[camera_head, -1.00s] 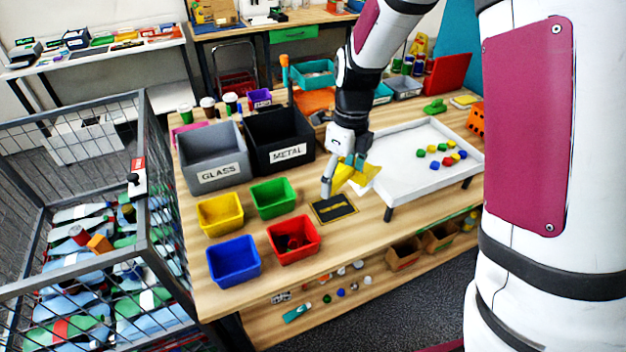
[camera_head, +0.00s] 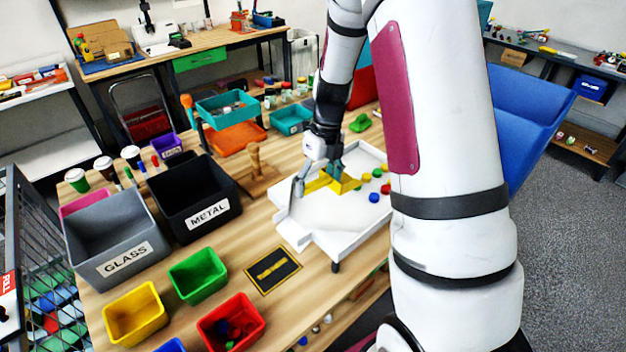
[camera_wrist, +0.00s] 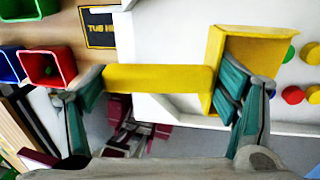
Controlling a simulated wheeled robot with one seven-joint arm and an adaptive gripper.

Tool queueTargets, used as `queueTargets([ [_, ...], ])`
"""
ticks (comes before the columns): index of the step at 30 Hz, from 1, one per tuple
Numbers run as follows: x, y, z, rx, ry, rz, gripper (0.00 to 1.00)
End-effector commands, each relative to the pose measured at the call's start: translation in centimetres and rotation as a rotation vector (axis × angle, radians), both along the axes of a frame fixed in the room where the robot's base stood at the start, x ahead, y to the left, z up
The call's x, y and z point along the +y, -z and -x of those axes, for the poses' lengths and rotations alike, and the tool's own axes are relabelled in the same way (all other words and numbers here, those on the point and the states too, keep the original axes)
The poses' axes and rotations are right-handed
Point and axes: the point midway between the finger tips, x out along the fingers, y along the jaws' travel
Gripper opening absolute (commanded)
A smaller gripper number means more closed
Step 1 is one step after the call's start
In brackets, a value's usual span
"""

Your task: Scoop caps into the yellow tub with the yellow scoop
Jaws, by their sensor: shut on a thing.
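My gripper (camera_head: 318,182) is shut on the yellow scoop (camera_head: 345,183), at the white tray (camera_head: 315,220). In the wrist view the scoop's handle (camera_wrist: 158,78) spans between my teal fingers, and its box-shaped head (camera_wrist: 258,45) is at the right. Red, green and yellow caps and a blue cap (camera_head: 374,197) lie in the tray just right of the scoop; my arm hides part of the tray. I cannot tell whether the scoop touches the tray floor. The yellow tub (camera_head: 135,313) stands at the front left, apart from the dark marked mat (camera_head: 273,270).
A wooden-handled object (camera_head: 254,160) stands left of the tray. The mat is bare.

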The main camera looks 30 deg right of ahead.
Motion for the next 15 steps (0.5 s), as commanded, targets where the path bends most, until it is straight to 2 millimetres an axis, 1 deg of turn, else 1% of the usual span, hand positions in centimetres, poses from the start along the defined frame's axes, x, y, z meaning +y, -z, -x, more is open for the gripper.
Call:
queueTargets([
  [3, 0.0, 1.0, 0.0, 0.002, 0.001, -0.001, 0.36],
  [15, 0.0, 3.9, 0.0, 0.002, 0.000, -0.001, 0.36],
])
